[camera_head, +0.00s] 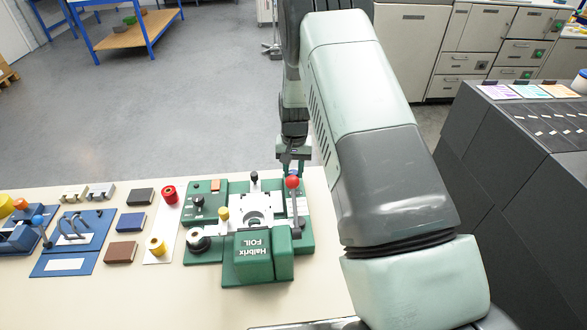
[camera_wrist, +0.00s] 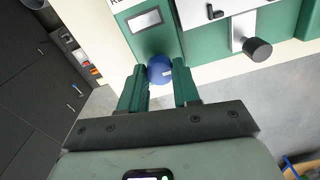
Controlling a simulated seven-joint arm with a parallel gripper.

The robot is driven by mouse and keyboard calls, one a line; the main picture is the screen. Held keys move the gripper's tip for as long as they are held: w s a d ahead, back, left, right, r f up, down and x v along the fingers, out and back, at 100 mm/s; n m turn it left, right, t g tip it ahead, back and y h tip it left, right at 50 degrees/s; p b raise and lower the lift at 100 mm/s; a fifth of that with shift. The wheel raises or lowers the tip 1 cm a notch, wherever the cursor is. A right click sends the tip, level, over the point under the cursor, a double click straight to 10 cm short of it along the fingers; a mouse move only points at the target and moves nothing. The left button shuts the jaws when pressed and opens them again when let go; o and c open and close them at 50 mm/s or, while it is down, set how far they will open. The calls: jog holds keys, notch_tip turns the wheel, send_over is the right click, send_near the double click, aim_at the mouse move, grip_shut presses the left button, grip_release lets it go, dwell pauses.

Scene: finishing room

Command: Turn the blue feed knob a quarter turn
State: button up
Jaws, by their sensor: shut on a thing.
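The blue feed knob (camera_wrist: 160,68) sits on the edge of the green foil machine (camera_wrist: 165,38) in the wrist view, with a small pale mark on it. My gripper (camera_wrist: 160,78) has one finger on each side of the knob and is shut on it. In the head view the green foil machine (camera_head: 262,262) stands on the cream table, and my gripper (camera_head: 291,160) is at its far right edge. Only a small bit of blue shows there under my gripper, so the knob is mostly hidden.
A red ball-topped lever (camera_head: 292,182) stands close by my gripper. Left of the machine lie a red roll (camera_head: 169,194), a yellow roll (camera_head: 156,246), several small blocks and a blue fixture (camera_head: 84,228). A dark cabinet (camera_head: 500,150) stands at the right.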

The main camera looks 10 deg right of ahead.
jog(key=shift+w, duration=0.1)
jog(key=o, duration=1.1)
jog(key=shift+c, duration=0.2)
notch_tip(320, 180, up, 11)
notch_tip(320, 180, up, 12)
jog(key=t, duration=0.1)
send_over(294, 172)
jog(key=s, duration=0.4)
jog(key=s+d+r+n+t, duration=0.1)
jog(key=s+d+r+t, duration=0.1)
jog(key=s+r, duration=0.75)
jog(key=s+d+r+t, duration=0.1)
jog(key=s+r, duration=0.1)
jog(key=s, duration=0.8)
jog(key=s+d+r+n+t, duration=0.1)
jog(key=s+r, duration=0.2)
jog(key=s, duration=0.7)
jog(key=shift+s+r+t, duration=0.3)
jog(key=shift+s+r, duration=0.05)
